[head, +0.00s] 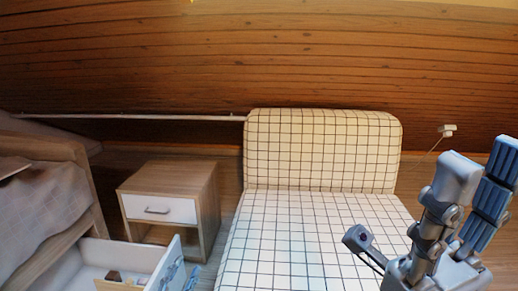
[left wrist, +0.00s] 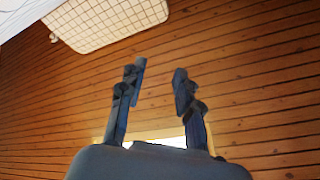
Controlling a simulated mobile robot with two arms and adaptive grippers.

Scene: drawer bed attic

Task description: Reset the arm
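My right gripper (head: 483,170) is at the lower right of the head view, with its fingers pointing up. Its fingertips are apart and nothing shows between them. It is in front of the right side of the checkered bed seat. My left gripper (left wrist: 157,78) shows in the left wrist view, with its two fingers spread and nothing between them. Slanted wooden boards (left wrist: 245,70) lie beyond it.
A checkered bed seat (head: 300,235) with a backrest stands in the middle. A nightstand (head: 160,210) is to its left. An open drawer (head: 160,262) with small items inside juts out at the lower left, below a bed (head: 45,215). A wooden slanted wall (head: 260,65) is behind.

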